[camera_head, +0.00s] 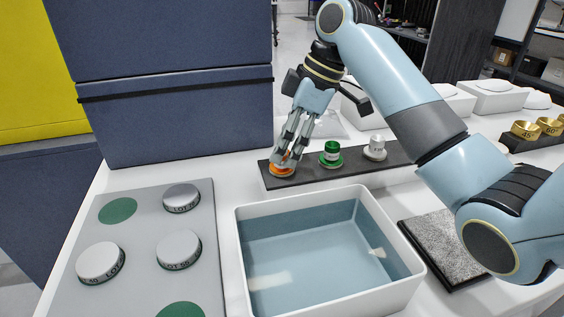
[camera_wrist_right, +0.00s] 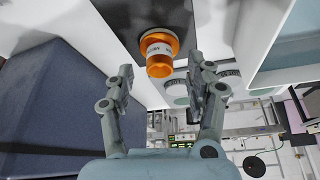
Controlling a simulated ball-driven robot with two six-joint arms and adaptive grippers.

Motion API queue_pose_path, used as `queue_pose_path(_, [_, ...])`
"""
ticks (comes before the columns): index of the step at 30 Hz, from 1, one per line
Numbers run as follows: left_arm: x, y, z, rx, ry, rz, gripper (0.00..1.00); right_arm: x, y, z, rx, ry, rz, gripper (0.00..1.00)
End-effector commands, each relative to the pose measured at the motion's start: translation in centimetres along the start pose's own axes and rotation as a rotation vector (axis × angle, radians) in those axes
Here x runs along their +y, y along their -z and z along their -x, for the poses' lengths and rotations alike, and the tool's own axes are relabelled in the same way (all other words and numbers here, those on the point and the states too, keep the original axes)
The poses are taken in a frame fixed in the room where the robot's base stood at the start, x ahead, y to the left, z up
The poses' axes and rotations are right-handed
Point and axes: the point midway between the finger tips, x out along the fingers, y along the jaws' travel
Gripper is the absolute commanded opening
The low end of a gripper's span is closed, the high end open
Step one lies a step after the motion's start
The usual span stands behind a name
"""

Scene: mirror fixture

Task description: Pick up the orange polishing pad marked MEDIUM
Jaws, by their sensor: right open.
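The orange polishing pad (camera_head: 281,170) sits at the left end of a dark strip (camera_head: 310,176). In the right wrist view the pad (camera_wrist_right: 158,52) has a round base and a narrower knob, with dark lettering too small to read surely. My right gripper (camera_head: 283,158) is above the pad, with its fingers pointing down and partly covering it. In the wrist view its two fingers (camera_wrist_right: 161,72) are open, one on each side of the pad's knob, with visible gaps. My left gripper is not in view.
A green pad (camera_head: 330,150) and a white-silver pad (camera_head: 376,147) stand to the right on the strip. A water-filled white basin (camera_head: 243,245) is in front. A grey plate (camera_head: 139,225) with labelled discs lies left. A tall blue cabinet (camera_head: 170,110) stands behind.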

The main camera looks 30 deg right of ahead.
Motion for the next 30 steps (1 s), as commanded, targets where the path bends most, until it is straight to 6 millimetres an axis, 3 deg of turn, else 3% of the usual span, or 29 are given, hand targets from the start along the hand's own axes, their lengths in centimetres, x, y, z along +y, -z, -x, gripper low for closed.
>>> queue_pose_path(4, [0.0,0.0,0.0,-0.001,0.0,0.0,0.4,0.0,0.0,-1.9,0.001,0.001,0.0,0.55])
queue_pose_path(12, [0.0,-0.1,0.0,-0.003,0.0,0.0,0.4,0.0,0.0,-2.2,0.0,-0.001,0.0,0.55])
queue_pose_path(25, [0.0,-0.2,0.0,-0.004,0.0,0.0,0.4,0.0,-0.1,-2.2,-0.001,0.0,0.0,0.0])
queue_pose_path(30, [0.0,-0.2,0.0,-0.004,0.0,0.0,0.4,0.0,-0.1,-2.3,-0.001,0.001,-0.001,0.0])
